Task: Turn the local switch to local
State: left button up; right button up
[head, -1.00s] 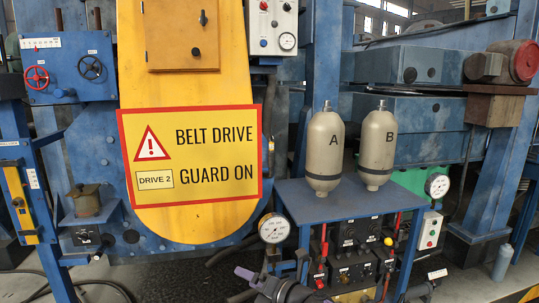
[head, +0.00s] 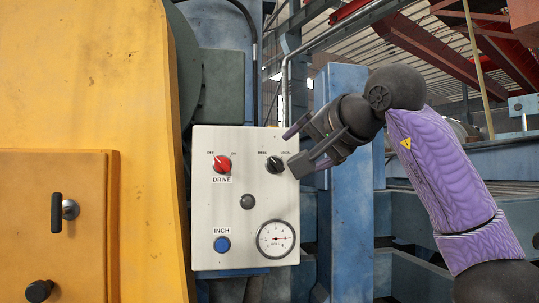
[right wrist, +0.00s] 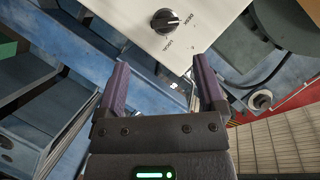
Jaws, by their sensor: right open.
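The local switch (head: 274,164) is a black rotary knob at the upper right of a pale control panel (head: 205,258), with two small labels above it that read like DESK and LOCAL. In the right wrist view the knob (right wrist: 165,20) is near the top, and its white mark seems to point towards DESK. My right gripper (head: 290,152) is just right of the knob in the head view, its fingers towards the panel. In the right wrist view its fingers (right wrist: 162,64) are apart with nothing between them, and the knob lies beyond the tips, not touched. My left gripper is out of view.
A red DRIVE knob (head: 222,164) is left of the switch. A grey button (head: 247,202), a blue INCH button (head: 222,244) and a gauge (head: 276,239) are below. A yellow guard (head: 150,90) stands left; a blue post (head: 345,220) stands right, behind my arm.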

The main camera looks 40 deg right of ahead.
aim_at(279, 164)
jog(key=w+p, duration=0.1)
jog(key=w, duration=0.2)
jog(key=shift+w+a+f+p, duration=0.1)
jog(key=shift+a+f+p, duration=0.1)
jog(key=shift+p, duration=0.15)
jog(key=p+x, duration=0.1)
jog(key=x, duration=0.4)
jog(key=shift+d+f+p, duration=0.1)
jog(key=shift+d+p, duration=0.15)
jog(key=shift+p, duration=0.1)
jog(key=shift+w+f, duration=0.1)
jog(key=shift+w, duration=0.1)
jog(key=shift+s+a, duration=0.15)
jog(key=c, duration=0.6)
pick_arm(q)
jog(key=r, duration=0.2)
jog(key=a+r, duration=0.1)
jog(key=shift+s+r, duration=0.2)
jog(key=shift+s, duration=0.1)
pick_arm(e)
grip_shut()
